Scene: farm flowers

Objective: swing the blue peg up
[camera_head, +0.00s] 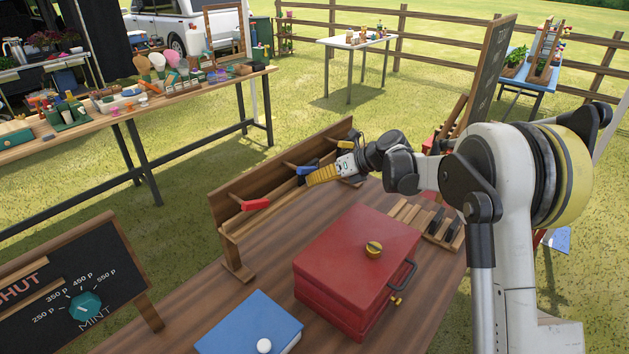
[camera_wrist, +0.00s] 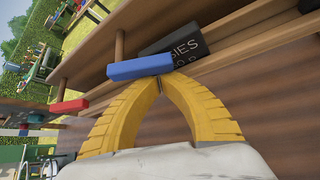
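The blue peg (camera_head: 307,170) is a short bar on the front of a wooden rack (camera_head: 232,188), between a red peg (camera_head: 256,205) and a yellow peg (camera_head: 345,145). In the wrist view the blue peg (camera_wrist: 140,68) lies just beyond my fingertips, in front of a dark card with partly hidden lettering. My gripper (camera_head: 309,181) has yellow fingers. In the wrist view my gripper (camera_wrist: 158,82) has its tips together, with nothing seen between them. The tips are at or very near the peg's lower edge; I cannot tell whether they touch.
A red box (camera_head: 340,245) with a brass knob and a blue box (camera_head: 245,325) stand on the wooden table (camera_head: 190,300) before the rack. A chalkboard with a teal dial (camera_head: 86,305) stands at lower left. Sloping wooden slats with dark pieces (camera_head: 425,217) lie right of the red box.

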